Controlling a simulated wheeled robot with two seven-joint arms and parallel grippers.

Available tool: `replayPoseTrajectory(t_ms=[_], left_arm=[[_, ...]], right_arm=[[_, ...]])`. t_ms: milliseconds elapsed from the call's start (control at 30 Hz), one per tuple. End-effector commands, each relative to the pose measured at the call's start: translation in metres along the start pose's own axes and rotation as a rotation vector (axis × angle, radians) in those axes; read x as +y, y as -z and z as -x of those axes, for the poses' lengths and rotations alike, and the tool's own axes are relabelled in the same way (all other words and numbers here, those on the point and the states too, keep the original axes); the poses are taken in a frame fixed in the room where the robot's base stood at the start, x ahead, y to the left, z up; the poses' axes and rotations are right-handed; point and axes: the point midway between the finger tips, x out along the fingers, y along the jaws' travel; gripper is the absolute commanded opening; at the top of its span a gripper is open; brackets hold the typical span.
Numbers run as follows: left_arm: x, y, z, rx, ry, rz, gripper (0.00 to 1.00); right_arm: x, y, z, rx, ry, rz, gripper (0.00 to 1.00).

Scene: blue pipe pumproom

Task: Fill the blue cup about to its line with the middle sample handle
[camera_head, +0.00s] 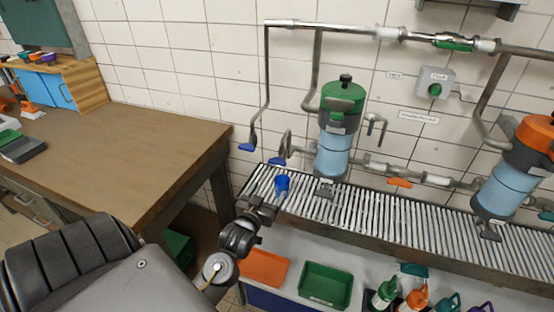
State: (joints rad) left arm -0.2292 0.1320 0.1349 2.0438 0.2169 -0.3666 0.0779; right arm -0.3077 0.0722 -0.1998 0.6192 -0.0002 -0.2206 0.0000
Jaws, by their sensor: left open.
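The small blue cup (282,183) stands upright on the slatted grate (372,208), at its left end. My left gripper (266,204) is open, just in front of the cup and close to it; I cannot tell whether it touches. Behind the cup are two blue handles, one at the left pipe's lower end (247,147) and one closer to the cup (277,161). An orange handle (400,182) sits on the pipe further right. I cannot tell which is the middle sample handle. The cup's line and contents are not visible. My right gripper is not in view.
A green-topped filter (342,103) stands right of the cup and an orange-topped one (535,137) at the far right. A brown table (130,150) is on the left. Below the grate are a green tray (325,284), an orange tray (263,268) and several bottles.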

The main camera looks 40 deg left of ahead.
Motion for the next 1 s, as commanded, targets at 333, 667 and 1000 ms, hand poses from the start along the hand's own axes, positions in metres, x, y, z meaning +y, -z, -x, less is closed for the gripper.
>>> replayPoseTrajectory(t_ms=[333,667,1000], left_arm=[[-0.008,0.045,0.003,0.080,0.017,0.022,0.76],[-0.009,0.051,-0.049,0.080,0.017,0.021,0.76],[-0.009,0.052,-0.096,0.078,0.015,0.021,0.76]], right_arm=[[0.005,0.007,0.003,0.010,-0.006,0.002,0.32],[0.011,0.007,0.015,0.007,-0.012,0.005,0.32],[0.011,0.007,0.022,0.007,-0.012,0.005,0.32]])
